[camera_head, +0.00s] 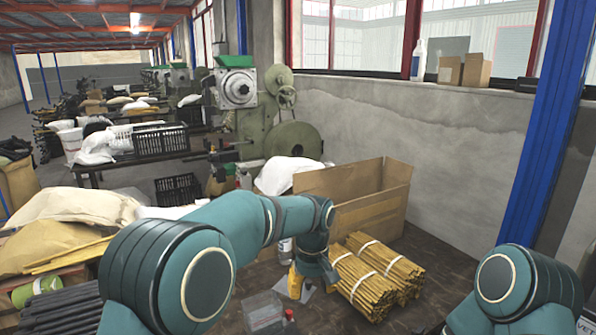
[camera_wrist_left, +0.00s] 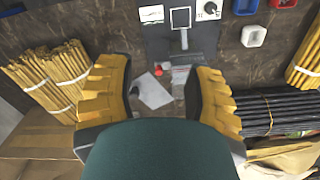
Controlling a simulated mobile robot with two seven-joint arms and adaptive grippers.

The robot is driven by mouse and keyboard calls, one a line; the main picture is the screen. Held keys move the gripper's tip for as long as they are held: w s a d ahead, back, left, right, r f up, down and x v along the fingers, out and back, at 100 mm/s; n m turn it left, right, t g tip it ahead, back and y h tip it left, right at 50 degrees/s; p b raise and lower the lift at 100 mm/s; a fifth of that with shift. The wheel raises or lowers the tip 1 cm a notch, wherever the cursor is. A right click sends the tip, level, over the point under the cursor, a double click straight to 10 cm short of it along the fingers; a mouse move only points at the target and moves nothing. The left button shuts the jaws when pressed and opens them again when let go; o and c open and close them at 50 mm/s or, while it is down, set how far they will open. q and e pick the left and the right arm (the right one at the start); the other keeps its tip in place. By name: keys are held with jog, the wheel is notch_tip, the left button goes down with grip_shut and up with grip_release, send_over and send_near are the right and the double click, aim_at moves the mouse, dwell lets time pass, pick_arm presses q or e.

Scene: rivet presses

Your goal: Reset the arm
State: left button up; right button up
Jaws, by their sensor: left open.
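My left arm (camera_head: 230,220) reaches from the lower left over the dark workbench (camera_head: 410,290), with its wrist bent down. My left gripper (camera_head: 302,285) has yellow fingers and points down beside the bundled yellow rods. In the left wrist view the yellow ribbed fingers (camera_wrist_left: 160,95) are spread wide, with nothing between them. Below them lie a light grey flat piece (camera_wrist_left: 154,92) and a small red-capped thing (camera_wrist_left: 158,69). My right arm (camera_head: 515,290) shows only as a link at the lower right; its gripper is out of view.
Two strapped rod bundles (camera_head: 375,275) lie right of the left gripper. An open cardboard box (camera_head: 355,200) stands behind. Black rods (camera_head: 62,312) and paper sacks (camera_head: 50,235) are at left. A blue post (camera_head: 550,130) rises at right.

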pick_arm(q)
jog(key=s+a+f+m+h, duration=0.1)
jog(key=s+a+f, duration=0.15)
jog(key=f, duration=0.65)
jog(key=s+a+f+h, duration=0.15)
jog(key=a+f, duration=0.25)
jog(key=f, duration=0.4)
jog(key=s+a+f, duration=0.2)
jog(key=s+f, duration=0.1)
jog(key=s, duration=0.3)
jog(key=s+a+f+t+h, duration=0.1)
jog(key=s+a+f, duration=0.1)
jog(key=s+f, duration=0.2)
jog(key=s+a+f+t, duration=0.1)
jog(key=s+f, duration=0.3)
jog(key=s, duration=0.5)
jog(key=shift+s+a, duration=0.2)
jog(key=shift+a, duration=0.65)
